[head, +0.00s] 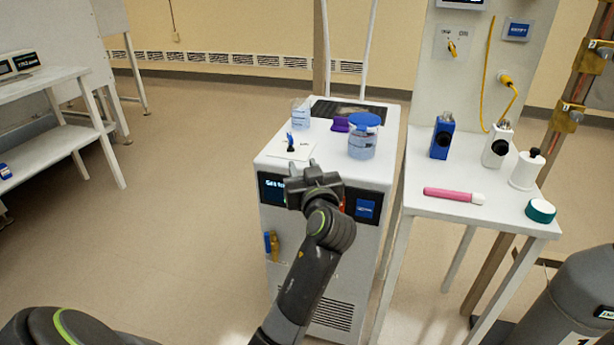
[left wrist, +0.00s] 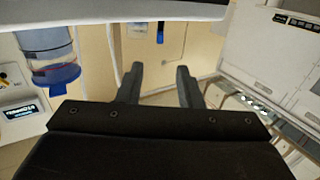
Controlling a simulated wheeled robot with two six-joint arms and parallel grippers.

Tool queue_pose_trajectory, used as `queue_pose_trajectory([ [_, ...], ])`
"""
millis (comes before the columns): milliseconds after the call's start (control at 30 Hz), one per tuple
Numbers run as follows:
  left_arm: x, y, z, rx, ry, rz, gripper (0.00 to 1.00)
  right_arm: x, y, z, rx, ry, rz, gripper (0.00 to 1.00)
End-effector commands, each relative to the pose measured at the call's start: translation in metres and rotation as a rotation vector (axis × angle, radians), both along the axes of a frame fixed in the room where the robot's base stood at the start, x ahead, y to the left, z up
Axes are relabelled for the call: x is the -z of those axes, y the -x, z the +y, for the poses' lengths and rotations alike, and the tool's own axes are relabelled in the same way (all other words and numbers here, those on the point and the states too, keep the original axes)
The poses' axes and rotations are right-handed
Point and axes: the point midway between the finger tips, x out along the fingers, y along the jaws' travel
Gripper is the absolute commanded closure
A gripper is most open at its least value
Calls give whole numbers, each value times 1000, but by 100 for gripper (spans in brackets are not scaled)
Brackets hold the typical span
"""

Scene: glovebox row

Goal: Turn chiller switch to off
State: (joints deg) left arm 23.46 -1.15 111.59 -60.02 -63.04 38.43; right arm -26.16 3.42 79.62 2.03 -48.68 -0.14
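The chiller (head: 325,255) is a white cabinet with a dark display strip across its front, partly covered by my left gripper. On its top, a small white plate (head: 303,153) carries a lever switch (head: 291,142) with a blue tip, standing up. The blue lever (left wrist: 160,32) also shows in the left wrist view, where the scene appears upside down, beyond the fingers. My left gripper (head: 302,172) is at the chiller's top front edge, just in front of the plate. Its fingers (left wrist: 158,85) are apart with nothing between them. My right gripper is out of view.
A blue-lidded jar (head: 362,143), a clear beaker (head: 300,116) and a purple item (head: 340,124) stand on the chiller top. The white table (head: 420,205) at right holds bottles and a pink tube. A yellow switch (head: 452,48) is on the panel above it. Floor left is clear.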

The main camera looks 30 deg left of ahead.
Motion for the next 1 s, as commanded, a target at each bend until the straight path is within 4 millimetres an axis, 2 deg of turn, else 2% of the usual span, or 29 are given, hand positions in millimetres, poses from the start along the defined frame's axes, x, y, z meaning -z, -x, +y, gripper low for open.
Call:
queue_pose_trajectory([
  [100, 1, 10, -11, 3, 1, 0, 67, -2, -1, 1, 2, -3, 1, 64],
  [300, 0, 17, -18, 1, -1, 1, 67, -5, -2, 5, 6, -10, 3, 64],
  [733, 0, 18, -18, 1, -1, 0, 67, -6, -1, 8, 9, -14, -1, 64],
  [1000, 0, 18, -18, 1, -1, 0, 67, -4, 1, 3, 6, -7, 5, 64],
])
